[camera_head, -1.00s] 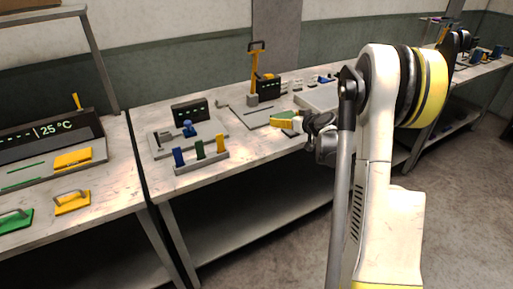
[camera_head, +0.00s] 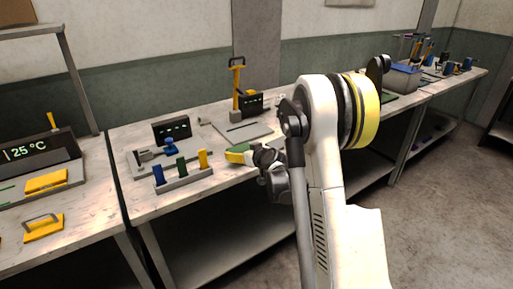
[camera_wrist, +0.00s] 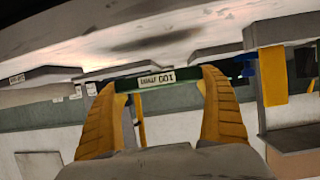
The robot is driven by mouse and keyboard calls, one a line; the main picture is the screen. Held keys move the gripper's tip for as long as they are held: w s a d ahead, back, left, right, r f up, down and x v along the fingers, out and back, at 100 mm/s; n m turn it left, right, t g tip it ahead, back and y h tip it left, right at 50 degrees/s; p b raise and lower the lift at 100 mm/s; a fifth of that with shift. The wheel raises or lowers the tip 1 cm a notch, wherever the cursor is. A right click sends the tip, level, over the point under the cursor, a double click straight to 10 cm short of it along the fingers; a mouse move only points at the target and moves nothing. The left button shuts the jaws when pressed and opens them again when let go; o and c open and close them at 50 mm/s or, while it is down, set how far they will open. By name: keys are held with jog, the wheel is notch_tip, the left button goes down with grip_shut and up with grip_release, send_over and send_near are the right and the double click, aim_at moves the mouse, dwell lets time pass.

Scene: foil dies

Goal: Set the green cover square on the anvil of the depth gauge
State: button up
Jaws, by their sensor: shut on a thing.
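My gripper (camera_head: 238,153) has yellow fingers and is over the front part of the middle bench. In the wrist view my gripper (camera_wrist: 160,80) is shut on the green cover (camera_wrist: 187,75), a flat bar-like edge with a white label that reads upside down. Part of the green cover (camera_head: 238,148) shows between the fingers in the head view; its height above the bench is unclear. An upright yellow-handled instrument (camera_head: 238,88) with a dark display stands behind, likely the depth gauge. Its anvil cannot be made out.
A rack (camera_head: 184,178) with blue, green and yellow upright pieces stands left of my gripper. Behind it is another display instrument (camera_head: 171,131) with a blue part. A grey plate (camera_head: 245,131) lies before the yellow-handled instrument. Yellow handled covers (camera_head: 43,228) lie on the left bench.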

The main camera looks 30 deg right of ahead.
aim_at(242, 163)
jog(key=shift+a+f+b, duration=0.15)
jog(key=shift+f+b, duration=0.75)
jog(key=shift+f, duration=0.95)
jog(key=shift+f, duration=0.25)
jog(key=o, duration=1)
jog(key=shift+r, duration=0.15)
